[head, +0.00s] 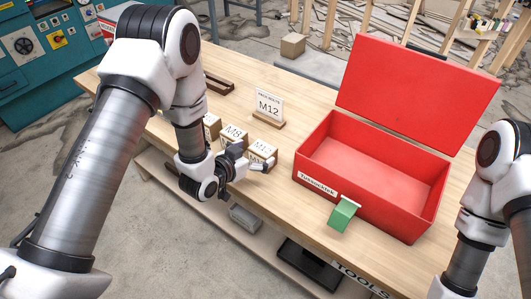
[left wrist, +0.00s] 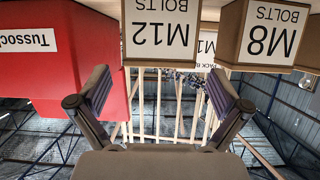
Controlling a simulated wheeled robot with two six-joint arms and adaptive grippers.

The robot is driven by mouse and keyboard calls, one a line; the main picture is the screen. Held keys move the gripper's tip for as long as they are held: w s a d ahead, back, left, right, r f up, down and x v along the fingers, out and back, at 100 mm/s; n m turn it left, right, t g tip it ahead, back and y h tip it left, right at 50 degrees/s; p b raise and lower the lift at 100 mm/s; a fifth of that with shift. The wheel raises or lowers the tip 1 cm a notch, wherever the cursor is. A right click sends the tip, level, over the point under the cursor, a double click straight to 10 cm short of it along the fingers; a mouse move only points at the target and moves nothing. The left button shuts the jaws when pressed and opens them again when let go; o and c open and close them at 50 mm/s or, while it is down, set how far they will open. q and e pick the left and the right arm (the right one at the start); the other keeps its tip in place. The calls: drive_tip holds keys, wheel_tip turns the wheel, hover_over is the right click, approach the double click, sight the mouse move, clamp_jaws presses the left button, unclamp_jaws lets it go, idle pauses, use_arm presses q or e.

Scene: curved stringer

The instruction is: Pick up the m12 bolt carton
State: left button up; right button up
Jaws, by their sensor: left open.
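The M12 bolt carton (head: 263,149) is a small brown box with a white label, on the wooden workbench left of the red box. It also shows upside down in the left wrist view (left wrist: 160,38), beyond and between my open fingers. My left gripper (head: 250,162) is open and empty at the near side of this carton, and its fingers partly cover the cartons in the head view. Both fingers show in the left wrist view (left wrist: 161,88). The M8 bolt carton (head: 233,131) stands just left of the M12 carton. My right gripper is out of view.
An open red box (head: 370,200) with raised lid and a green piece (head: 343,214) at its front stands to the right. Another carton (head: 211,123) is left of the M8. An M12 sign (head: 268,104) stands behind. Bare bench (head: 310,95) lies behind the sign.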

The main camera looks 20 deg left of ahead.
sight(262, 148)
use_arm(q)
drive_tip(key=p+x, duration=0.1)
drive_tip(key=x, duration=0.3)
drive_tip(key=shift+r, duration=0.1)
drive_tip(key=c, duration=1.4)
drive_tip(key=shift+c, duration=0.2)
